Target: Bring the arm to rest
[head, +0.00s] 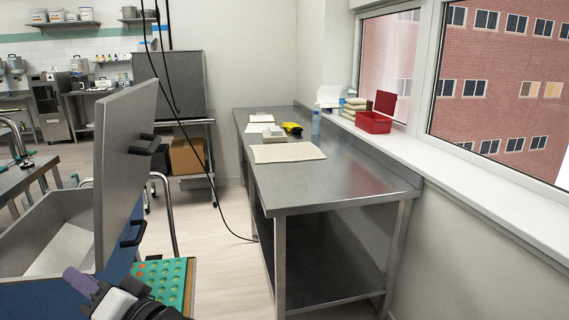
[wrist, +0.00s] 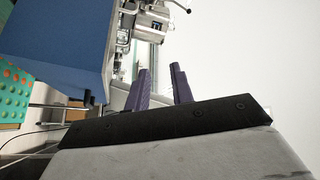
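My gripper (wrist: 159,72) shows in the wrist view with its two purple fingers apart and nothing between them. In the head view part of my gripper (head: 80,280) shows at the bottom left, in front of the machine's blue side and left of the green mould tray (head: 176,284). The tray has rows of round cavities, a few of them orange or red. It also shows at the left edge of the wrist view (wrist: 14,95). I cannot tell the exact gap between my gripper and the machine.
The depositor's large grey lid (head: 125,170) stands upright over an open hopper (head: 60,245). A steel table (head: 335,185) with a cutting mat (head: 288,153) stands right of centre, a red box (head: 374,121) on the sill beside it. A black cable hangs down to the floor. Open floor lies between machine and table.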

